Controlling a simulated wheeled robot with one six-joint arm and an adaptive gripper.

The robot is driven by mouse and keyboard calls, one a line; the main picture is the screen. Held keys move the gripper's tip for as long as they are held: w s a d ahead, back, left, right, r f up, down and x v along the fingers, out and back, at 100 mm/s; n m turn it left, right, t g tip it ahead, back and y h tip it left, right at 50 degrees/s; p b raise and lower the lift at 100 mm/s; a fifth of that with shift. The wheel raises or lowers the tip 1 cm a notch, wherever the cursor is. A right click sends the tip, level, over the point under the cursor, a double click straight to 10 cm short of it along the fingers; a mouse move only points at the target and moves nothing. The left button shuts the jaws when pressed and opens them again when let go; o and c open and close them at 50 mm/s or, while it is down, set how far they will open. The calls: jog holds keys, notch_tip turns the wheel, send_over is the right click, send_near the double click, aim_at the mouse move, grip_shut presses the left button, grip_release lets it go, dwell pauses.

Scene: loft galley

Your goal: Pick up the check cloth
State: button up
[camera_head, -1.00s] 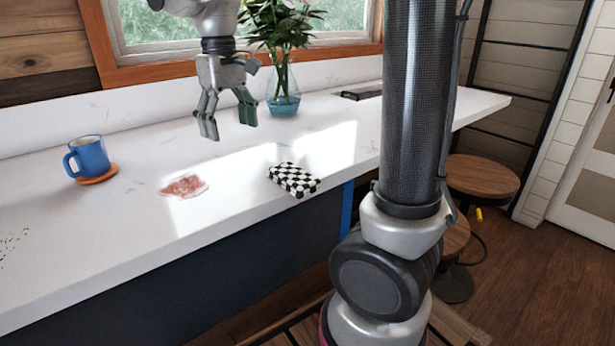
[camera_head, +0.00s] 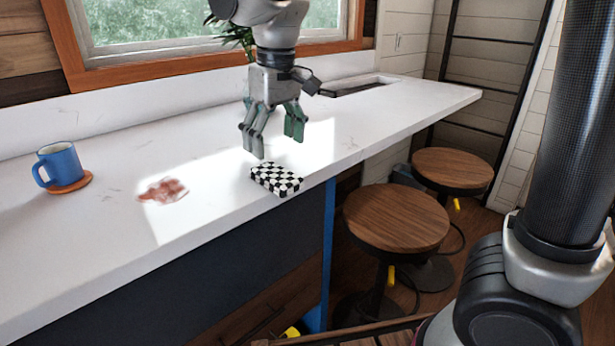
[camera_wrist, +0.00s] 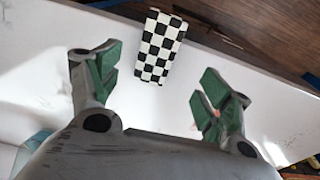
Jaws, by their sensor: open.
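The check cloth (camera_head: 276,179) is a folded black-and-white checkered block lying on the white counter, close to its front edge. My gripper (camera_head: 276,146) is open and empty, fingers pointing down, above and slightly behind the cloth in the head view. In the wrist view the cloth (camera_wrist: 160,47) shows between and beyond the two green-padded fingertips of my gripper (camera_wrist: 160,72), touching neither.
A blue mug (camera_head: 60,164) stands on a round wooden coaster (camera_head: 70,184) at the left. A reddish stain (camera_head: 163,191) marks the counter (camera_head: 110,235) left of the cloth. Two wooden stools (camera_head: 396,218) stand in front of the counter at the right.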

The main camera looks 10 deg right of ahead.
aim_at(275, 173)
jog(key=shift+w+f, duration=0.1)
jog(key=shift+f, duration=0.15)
jog(key=f, duration=0.7)
jog(key=shift+w+a+f, duration=0.1)
jog(key=shift+w, duration=0.3)
jog(key=c, duration=1.2)
